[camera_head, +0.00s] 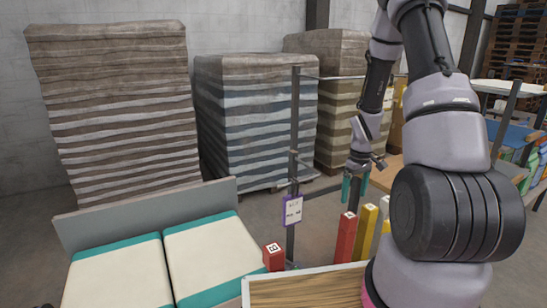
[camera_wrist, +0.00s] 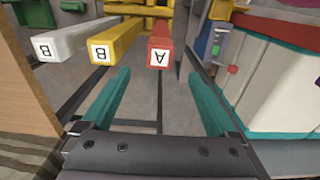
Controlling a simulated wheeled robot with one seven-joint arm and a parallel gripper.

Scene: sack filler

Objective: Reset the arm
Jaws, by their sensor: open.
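My arm reaches up on the right of the head view and bends down to my gripper (camera_head: 355,189), which hangs in the middle of the picture. In the wrist view my gripper (camera_wrist: 160,108) shows two teal fingers spread wide apart, with nothing between them. Beyond the fingers, the ends of a red bar (camera_wrist: 159,52), a yellow bar (camera_wrist: 115,42) and a white bar (camera_wrist: 58,43) face the camera, apart from the fingers. In the head view my gripper is above and behind a red post (camera_head: 346,238) and a yellow post (camera_head: 365,231).
White sacks with teal bands (camera_head: 120,275) lie at the lower left before a grey panel (camera_head: 150,213). A dark upright post (camera_head: 294,150) with a label stands left of my gripper. A wooden-topped surface (camera_head: 300,290) is in front. Tall wrapped stacks (camera_head: 115,110) fill the back.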

